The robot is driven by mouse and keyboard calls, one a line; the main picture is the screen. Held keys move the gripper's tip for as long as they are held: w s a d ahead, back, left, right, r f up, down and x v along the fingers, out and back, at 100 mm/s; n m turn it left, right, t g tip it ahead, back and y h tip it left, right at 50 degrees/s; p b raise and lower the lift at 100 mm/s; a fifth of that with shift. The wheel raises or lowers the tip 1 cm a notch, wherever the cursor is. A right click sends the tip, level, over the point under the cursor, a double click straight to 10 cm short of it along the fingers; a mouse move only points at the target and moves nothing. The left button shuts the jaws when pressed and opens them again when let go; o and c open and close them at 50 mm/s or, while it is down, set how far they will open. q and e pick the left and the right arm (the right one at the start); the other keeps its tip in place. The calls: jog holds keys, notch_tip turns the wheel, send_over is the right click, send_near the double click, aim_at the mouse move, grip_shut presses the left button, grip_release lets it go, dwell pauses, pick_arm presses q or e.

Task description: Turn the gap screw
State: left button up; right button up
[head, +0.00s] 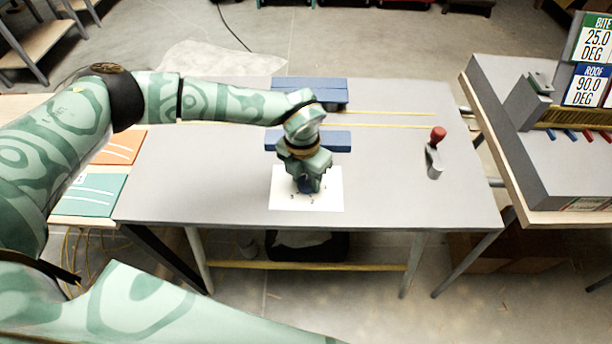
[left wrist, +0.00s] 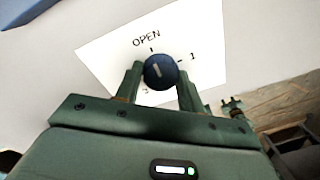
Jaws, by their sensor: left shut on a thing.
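The gap screw is a dark blue round knob (left wrist: 160,71) with a pale pointer line, seen in the left wrist view. It stands on a white card (left wrist: 98,51) printed with "OPEN", a "1" and other marks around the knob. The pointer line stands close to upright in that view, tipped slightly left. My left gripper (left wrist: 160,78) is shut on the knob, one finger at each side. In the head view the left gripper (head: 308,185) points down over the white card (head: 330,201) and mostly hides the knob. My right gripper does not show in the head view.
The card lies on a grey table (head: 390,190). Two blue blocks (head: 310,90) (head: 335,141) lie behind the gripper. A red-knobbed metal tool (head: 435,155) stands at the right. A side bench holds signs (head: 590,86) reading "BITE 25.0 DEG" and "ROOF 90.0 DEG".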

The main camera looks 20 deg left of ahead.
pick_arm(q)
jog(key=shift+r+m, duration=0.1)
jog(key=shift+m, duration=0.3)
jog(key=m+p, duration=0.1)
jog(key=m, duration=0.2)
jog(key=shift+w, duration=0.15)
jog(key=m, duration=0.4)
jog(key=shift+d+p, duration=0.1)
jog(key=shift+p, duration=0.2)
jog(key=m, duration=0.5)
jog(key=shift+g+y, duration=0.3)
jog(key=m, duration=0.4)
jog(key=shift+m, duration=0.4)
jog(key=shift+d, duration=0.1)
jog(key=o, duration=1)
jog(key=shift+c, duration=0.2)
